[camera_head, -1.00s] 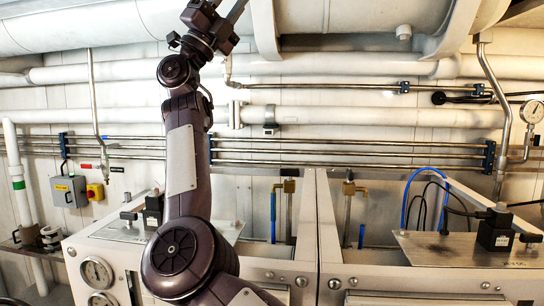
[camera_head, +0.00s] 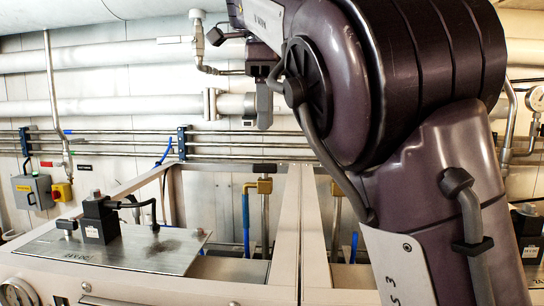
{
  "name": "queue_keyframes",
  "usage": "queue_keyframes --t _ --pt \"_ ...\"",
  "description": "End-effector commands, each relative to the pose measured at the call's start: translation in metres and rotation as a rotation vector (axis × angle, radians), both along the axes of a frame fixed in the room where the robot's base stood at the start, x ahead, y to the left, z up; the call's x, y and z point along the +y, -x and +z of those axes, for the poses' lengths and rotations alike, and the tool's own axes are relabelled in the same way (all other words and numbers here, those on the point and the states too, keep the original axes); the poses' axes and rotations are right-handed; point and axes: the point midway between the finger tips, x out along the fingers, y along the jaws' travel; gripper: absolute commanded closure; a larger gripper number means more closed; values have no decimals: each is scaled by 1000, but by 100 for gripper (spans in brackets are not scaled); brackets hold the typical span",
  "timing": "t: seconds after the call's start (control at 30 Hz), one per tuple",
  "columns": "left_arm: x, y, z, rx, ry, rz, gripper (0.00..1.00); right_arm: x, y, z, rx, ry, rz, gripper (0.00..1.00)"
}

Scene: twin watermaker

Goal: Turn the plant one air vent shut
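A brass valve fitting (camera_head: 264,186) with a dark handle on top stands on a thin vertical pipe behind the white units, beside a blue tube. A second similar fitting is partly hidden behind my arm. No readable label shows which one is the plant one air vent. My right gripper (camera_head: 264,105) hangs pointing down at the upper middle, above the brass fitting in the picture and apart from it. Only a grey finger shows, and the large dark arm covers the rest, so its opening is unclear. My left gripper is out of view.
White unit tops stand in front, with a metal plate (camera_head: 125,250) carrying a black box (camera_head: 100,218) at left. Horizontal pipes (camera_head: 110,140) run along the back wall.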

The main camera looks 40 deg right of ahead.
Motion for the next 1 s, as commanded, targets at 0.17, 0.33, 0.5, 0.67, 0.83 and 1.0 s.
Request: queue_keyframes --t 0.17,0.33,0.5,0.67,0.83,1.0 --pt "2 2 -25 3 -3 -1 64 1 0 -25 2 -4 5 67" --pt "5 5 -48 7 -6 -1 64 1 0 -49 1 -2 2 67" --pt "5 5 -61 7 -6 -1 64 1 -1 -68 4 0 0 67" --pt "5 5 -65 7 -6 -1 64 0 0 -76 2 -1 -1 67" --pt "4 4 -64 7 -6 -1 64 0 0 -76 1 -2 1 67" --pt "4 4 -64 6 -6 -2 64 0 0 -76 2 -1 1 75"
